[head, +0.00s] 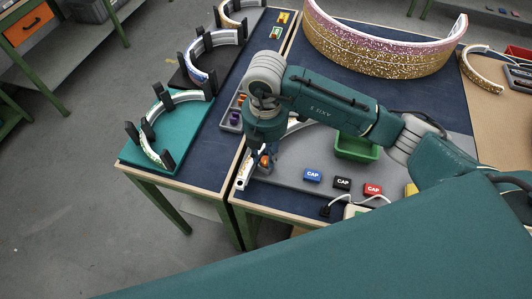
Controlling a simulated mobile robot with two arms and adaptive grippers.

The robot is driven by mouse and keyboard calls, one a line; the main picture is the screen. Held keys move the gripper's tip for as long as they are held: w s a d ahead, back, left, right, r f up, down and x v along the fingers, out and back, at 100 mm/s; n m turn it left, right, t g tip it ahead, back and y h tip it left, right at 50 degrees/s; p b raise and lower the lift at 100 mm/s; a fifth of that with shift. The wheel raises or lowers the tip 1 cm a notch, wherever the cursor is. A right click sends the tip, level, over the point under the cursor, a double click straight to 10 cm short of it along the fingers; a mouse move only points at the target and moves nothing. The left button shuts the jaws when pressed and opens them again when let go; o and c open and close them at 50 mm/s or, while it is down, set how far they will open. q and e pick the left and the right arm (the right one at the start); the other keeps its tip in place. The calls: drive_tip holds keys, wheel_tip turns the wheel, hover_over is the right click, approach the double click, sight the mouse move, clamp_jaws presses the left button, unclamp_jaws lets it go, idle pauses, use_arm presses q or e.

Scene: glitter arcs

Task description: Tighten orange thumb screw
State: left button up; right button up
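A small orange part that looks like the thumb screw (265,160) shows right at the tip of my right gripper (259,158), low over the near-left corner of the grey board. A white arc piece (243,174) lies beside it, partly hidden by my gripper and wrist. My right arm reaches in from the right and points down here. The fingers are dark and small, so I cannot tell whether they are closed on the orange part or only around it. My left gripper is not in view.
Blue, black and red CAP blocks (343,183) sit right of the gripper, with a green bin (356,147) behind them. A large glitter arc (385,45) stands at the back. A teal fixture (185,135) holds an arc on the left table. White cable lies at the near edge.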

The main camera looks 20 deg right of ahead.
sight(265, 160)
drive_tip(key=shift+o, duration=0.9)
drive_tip(key=shift+a+r, duration=0.1)
wheel_tip(265, 160, up, 12)
